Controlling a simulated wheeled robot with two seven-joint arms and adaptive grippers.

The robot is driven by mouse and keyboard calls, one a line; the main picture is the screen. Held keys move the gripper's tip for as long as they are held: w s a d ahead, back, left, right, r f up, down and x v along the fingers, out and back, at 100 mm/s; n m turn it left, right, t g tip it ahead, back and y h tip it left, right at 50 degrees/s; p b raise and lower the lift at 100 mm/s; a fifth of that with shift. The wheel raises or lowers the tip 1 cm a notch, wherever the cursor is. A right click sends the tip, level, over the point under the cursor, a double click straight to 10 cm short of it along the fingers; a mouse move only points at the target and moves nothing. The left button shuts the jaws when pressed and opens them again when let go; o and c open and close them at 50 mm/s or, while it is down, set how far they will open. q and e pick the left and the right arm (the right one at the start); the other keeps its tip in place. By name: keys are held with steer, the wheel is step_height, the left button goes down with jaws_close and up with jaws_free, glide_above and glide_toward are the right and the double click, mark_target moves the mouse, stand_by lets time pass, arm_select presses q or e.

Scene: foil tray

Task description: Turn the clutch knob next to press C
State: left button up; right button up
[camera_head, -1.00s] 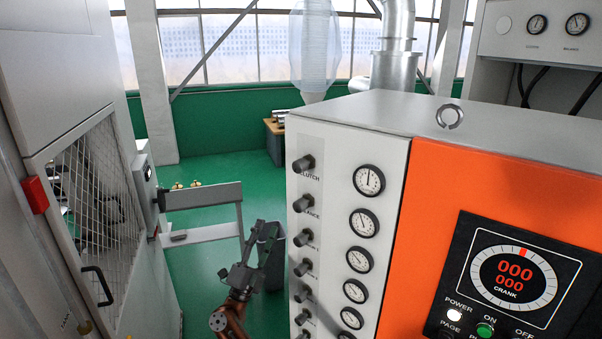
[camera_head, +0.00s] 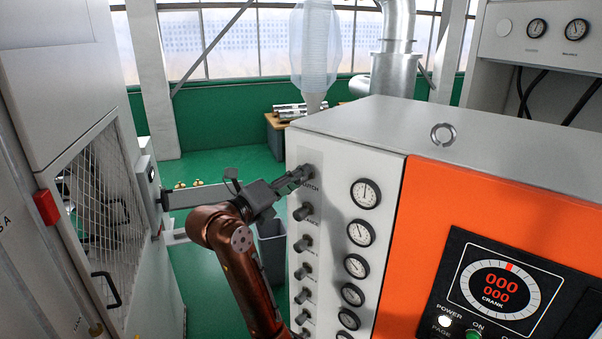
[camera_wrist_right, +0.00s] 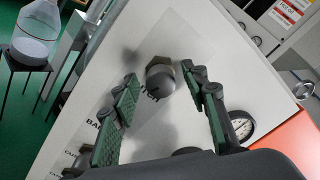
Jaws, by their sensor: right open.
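The clutch knob (camera_head: 308,169) is a dark round knob at the top of the knob column on the white panel of the cabinet. Its label beside it is partly readable. In the right wrist view the knob (camera_wrist_right: 160,77) lies just beyond and between the two green-padded fingertips. My right gripper (camera_head: 296,177) is at the panel's top left, close to the knob. Its fingers (camera_wrist_right: 161,84) stand apart, one on each side of the knob, with gaps visible; I cannot tell whether they touch it. My left gripper is not in view.
More knobs (camera_head: 301,213) and several gauges (camera_head: 365,193) run down the panel below. An orange face with a crank display (camera_head: 500,288) is at right. A mesh-doored cabinet (camera_head: 98,200) stands at left. Green floor (camera_head: 215,165) lies open behind.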

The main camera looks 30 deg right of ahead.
steer(key=shift+w+d, duration=0.25)
steer(key=shift+d, duration=0.45)
steer(key=shift+c, duration=0.5)
jaws_close()
